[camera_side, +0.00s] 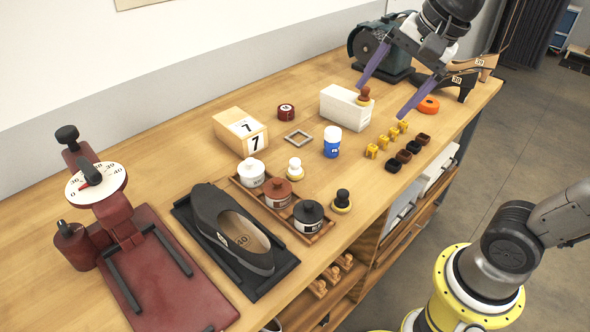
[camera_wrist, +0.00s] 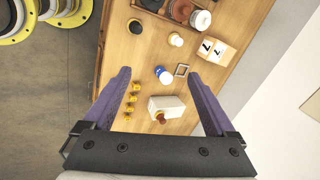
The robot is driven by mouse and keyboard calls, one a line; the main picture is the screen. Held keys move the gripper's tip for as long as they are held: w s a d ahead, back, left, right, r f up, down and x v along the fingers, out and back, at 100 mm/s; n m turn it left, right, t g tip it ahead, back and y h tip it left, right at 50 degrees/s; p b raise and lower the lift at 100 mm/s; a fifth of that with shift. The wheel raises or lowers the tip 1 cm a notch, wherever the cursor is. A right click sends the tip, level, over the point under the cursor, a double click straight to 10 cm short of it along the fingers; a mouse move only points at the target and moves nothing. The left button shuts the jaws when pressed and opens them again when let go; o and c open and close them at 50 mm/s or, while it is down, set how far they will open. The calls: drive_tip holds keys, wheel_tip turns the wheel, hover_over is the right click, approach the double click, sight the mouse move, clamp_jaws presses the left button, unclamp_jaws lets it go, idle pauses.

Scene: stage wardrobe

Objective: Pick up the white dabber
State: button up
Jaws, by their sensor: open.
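The white dabber (camera_side: 295,168), a white knob on a yellowish base, stands upright on the wooden bench beside the tray of pots. It also shows in the wrist view (camera_wrist: 176,39), beyond my fingertips and apart from them. My gripper (camera_side: 380,100) is open and empty, with two purple fingers spread wide above the far right part of the bench. In the wrist view its fingers (camera_wrist: 158,76) reach in from both lower sides. A black dabber (camera_side: 342,201) stands in front of the white one, and a brown dabber (camera_side: 364,96) is by the white box.
A wooden tray (camera_side: 304,232) with several lidded pots lies left of the white dabber. A blue-and-white bottle (camera_side: 332,142), a square metal frame (camera_side: 298,137) and a white box (camera_side: 345,108) stand between it and my gripper. Bare wood surrounds the dabber's right side.

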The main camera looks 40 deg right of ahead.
drive_tip(key=w+f+m+g, duration=0.2)
drive_tip(key=w+m, duration=0.4)
drive_tip(key=w, duration=0.5)
drive_tip(key=m+g, duration=0.1)
drive_tip(key=g, duration=0.1)
approach(295, 160)
drive_tip(key=shift+y, duration=0.4)
wheel_tip(295, 160, down, 5)
drive_tip(key=shift+w+f, duration=0.2)
drive_tip(key=shift+w+a+f, duration=0.1)
drive_tip(key=shift+a+f, duration=0.05)
drive_tip(key=shift+f, duration=1.3)
drive_tip(key=shift+a+f, duration=0.15)
drive_tip(key=shift+f, duration=1.35)
drive_tip(key=c, duration=1.4)
drive_tip(key=shift+r, duration=0.15)
